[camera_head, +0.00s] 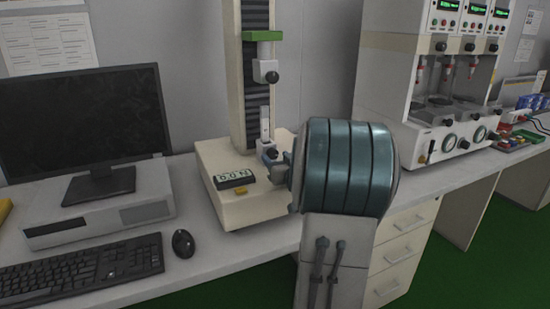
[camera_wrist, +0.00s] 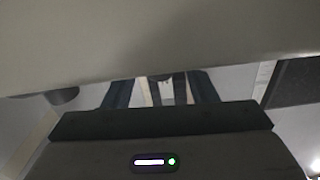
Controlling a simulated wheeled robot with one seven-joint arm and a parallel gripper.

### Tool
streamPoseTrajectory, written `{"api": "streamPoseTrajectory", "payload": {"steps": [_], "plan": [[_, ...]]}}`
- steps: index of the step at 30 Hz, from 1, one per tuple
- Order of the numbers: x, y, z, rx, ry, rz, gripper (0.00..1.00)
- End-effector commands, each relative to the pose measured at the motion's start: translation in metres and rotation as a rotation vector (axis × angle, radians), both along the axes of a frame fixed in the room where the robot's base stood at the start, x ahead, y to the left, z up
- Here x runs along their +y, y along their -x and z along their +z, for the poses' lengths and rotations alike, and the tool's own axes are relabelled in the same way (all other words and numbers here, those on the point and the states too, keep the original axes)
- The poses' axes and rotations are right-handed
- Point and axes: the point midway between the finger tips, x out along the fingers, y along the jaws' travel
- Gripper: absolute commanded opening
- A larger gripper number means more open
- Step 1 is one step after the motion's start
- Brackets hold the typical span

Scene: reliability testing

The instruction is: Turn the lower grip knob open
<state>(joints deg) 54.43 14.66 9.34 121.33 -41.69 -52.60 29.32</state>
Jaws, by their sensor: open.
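The tensile testing machine (camera_head: 222,178) stands on the bench, with a cream base and a tall column. Its upper grip (camera_head: 262,65) has a dark round knob (camera_head: 271,77) on the right. The lower grip (camera_head: 265,133) sits below, just above the base, and its small dark lower knob (camera_head: 270,154) faces front right. My gripper (camera_head: 277,168) is open right beside the lower knob; my arm hides part of it, so I cannot tell whether it touches. In the wrist view, my two dark fingers (camera_wrist: 162,90) stand apart, with a pale, unclear shape between them.
A small display (camera_head: 235,178) and a yellow block (camera_head: 242,191) are on the machine's base. A monitor (camera_head: 85,115), keyboard (camera_head: 82,268) and mouse (camera_head: 183,243) are at left. A large apparatus (camera_head: 385,90) stands at right. Drawers (camera_head: 400,250) are below the bench.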

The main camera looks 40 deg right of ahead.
Motion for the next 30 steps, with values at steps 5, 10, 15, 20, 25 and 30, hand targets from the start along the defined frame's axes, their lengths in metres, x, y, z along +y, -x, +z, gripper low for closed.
{"api": "streamPoseTrajectory", "payload": {"steps": [5,10,15,20,25,30], "plan": [[-0.004,-0.017,0.000,0.000,0.000,0.000,0.52],[-0.005,-0.021,0.000,0.000,0.001,0.000,0.52],[-0.005,-0.021,0.000,0.000,0.001,-0.001,0.52],[-0.005,-0.020,0.000,0.000,0.001,-0.001,0.10],[-0.005,-0.020,0.000,0.001,0.003,-0.001,0.07],[-0.005,-0.020,-0.001,0.008,0.035,-0.001,0.07]]}}
